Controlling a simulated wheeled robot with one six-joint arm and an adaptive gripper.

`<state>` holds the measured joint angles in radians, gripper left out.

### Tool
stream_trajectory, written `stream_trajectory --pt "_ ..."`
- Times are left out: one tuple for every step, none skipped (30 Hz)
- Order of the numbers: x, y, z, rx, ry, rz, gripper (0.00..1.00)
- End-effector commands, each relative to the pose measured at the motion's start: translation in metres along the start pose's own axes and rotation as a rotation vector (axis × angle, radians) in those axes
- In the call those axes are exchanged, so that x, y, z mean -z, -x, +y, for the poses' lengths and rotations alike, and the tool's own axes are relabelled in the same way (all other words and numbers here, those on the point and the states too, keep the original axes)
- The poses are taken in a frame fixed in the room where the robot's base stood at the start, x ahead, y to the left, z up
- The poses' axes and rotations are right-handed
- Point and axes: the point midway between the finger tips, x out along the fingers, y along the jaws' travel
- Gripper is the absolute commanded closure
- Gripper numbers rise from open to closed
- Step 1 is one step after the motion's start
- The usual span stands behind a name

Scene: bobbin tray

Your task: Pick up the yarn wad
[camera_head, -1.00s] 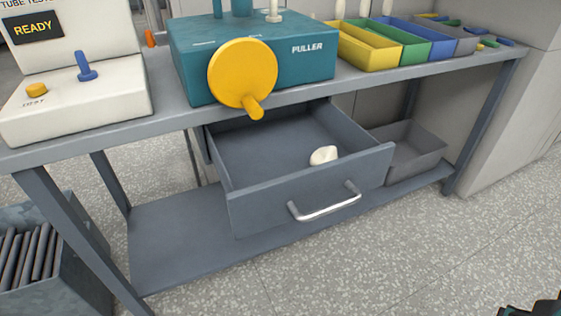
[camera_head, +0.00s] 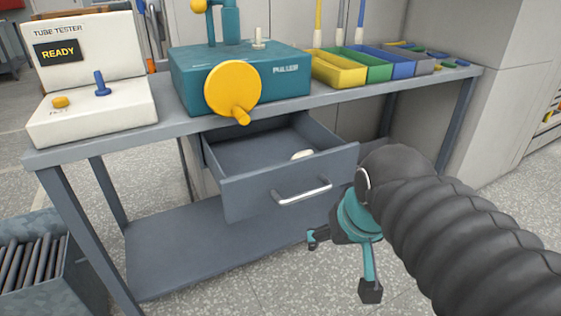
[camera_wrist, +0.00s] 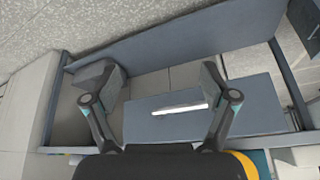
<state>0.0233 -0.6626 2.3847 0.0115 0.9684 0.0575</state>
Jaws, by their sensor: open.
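The yarn wad (camera_head: 301,155) is a small off-white lump inside the open drawer (camera_head: 262,197) under the bench. In the head view the drawer front hides its lower part, and I cannot make it out in the wrist view. My gripper (camera_head: 341,266) is open and empty, in front of the drawer and to its right, lower than the drawer handle (camera_head: 302,190). In the wrist view my gripper's spread fingers (camera_wrist: 157,82) frame the drawer front (camera_wrist: 240,115) and its pale handle (camera_wrist: 180,109). It is apart from the wad.
The teal puller (camera_head: 285,85) with its yellow crank wheel (camera_head: 232,88) stands on the bench above the drawer. A white tube tester (camera_head: 90,120) is at left. Coloured bins (camera_head: 338,80) are at right. A lower shelf (camera_head: 190,255) lies beneath. A bin of dark rods (camera_head: 85,265) stands on the floor.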

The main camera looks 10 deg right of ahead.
Motion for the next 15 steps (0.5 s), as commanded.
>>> stream_trajectory --pt "0.019 0.006 -0.001 -0.003 -0.037 -0.020 0.16" --pt "0.030 0.010 -0.002 -0.004 -0.063 -0.033 0.16" --pt "0.045 0.015 -0.003 -0.007 -0.099 -0.051 0.16" --pt "0.057 0.018 -0.004 -0.010 -0.127 -0.065 0.16" --pt "0.068 0.021 -0.006 -0.013 -0.155 -0.080 0.16" --pt "0.083 0.025 -0.007 -0.018 -0.193 -0.099 0.16" --pt "0.094 0.027 -0.008 -0.022 -0.221 -0.113 0.16" --pt "0.105 0.029 -0.009 -0.026 -0.249 -0.126 0.16" --pt "0.120 0.031 -0.011 -0.033 -0.287 -0.144 0.16" --pt "0.131 0.032 -0.012 -0.039 -0.316 -0.157 0.16" --pt "0.141 0.033 -0.013 -0.045 -0.344 -0.171 0.16" --pt "0.155 0.034 -0.014 -0.053 -0.382 -0.189 0.16" --pt "0.166 0.034 -0.015 -0.060 -0.410 -0.202 0.16" --pt "0.176 0.034 -0.016 -0.067 -0.438 -0.215 0.16" --pt "0.190 0.033 -0.017 -0.077 -0.475 -0.232 0.16"
